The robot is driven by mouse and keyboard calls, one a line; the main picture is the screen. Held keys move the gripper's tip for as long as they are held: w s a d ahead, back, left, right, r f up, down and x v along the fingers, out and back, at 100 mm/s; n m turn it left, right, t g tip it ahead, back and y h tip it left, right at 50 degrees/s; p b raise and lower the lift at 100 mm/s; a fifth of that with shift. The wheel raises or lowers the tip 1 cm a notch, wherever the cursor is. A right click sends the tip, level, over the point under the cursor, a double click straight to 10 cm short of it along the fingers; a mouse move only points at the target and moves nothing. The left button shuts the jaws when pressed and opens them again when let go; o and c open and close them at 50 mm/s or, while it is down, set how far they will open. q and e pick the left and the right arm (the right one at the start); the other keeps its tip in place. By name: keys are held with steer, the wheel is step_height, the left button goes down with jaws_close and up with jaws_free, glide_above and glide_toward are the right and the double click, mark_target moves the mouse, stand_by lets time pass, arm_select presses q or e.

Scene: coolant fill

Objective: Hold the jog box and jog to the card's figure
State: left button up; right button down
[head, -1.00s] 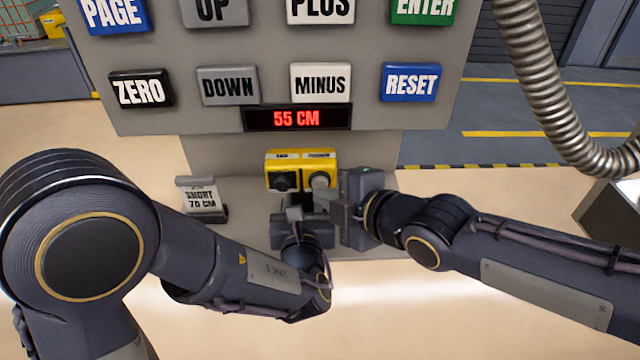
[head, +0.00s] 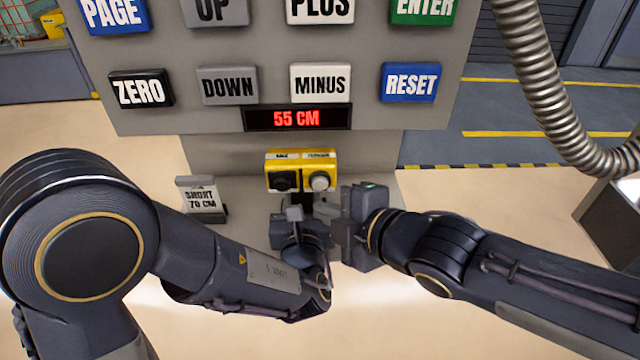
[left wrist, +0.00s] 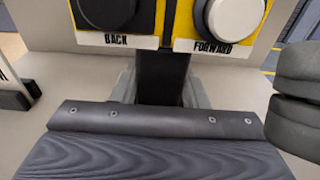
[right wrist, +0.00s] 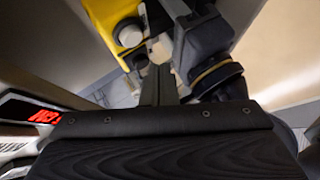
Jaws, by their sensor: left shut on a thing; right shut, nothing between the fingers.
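The yellow jog box (head: 300,157) has a black BACK button (left wrist: 106,10) on the left and a white FORWARD button (left wrist: 232,14) on the right. My left gripper (head: 305,208) is shut on its dark handle (left wrist: 163,78), below the buttons. My right gripper (head: 330,208) is shut and empty, below and right of the white button and apart from it. Its closed fingers show in the right wrist view (right wrist: 158,85). The card (head: 201,197) on a small stand at left reads SHORT and what looks like 70 CM. The red display (head: 297,118) reads 55 CM.
A large grey panel (head: 220,118) with labelled keys, including ZERO, DOWN, MINUS and RESET, stands above the jog box. A ribbed metal hose (head: 545,90) hangs at the right. My two grippers are close together.

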steer(key=shift+s, duration=1.3)
arm_select(q)
steer(key=o, duration=1)
steer(key=shift+c, duration=0.2)
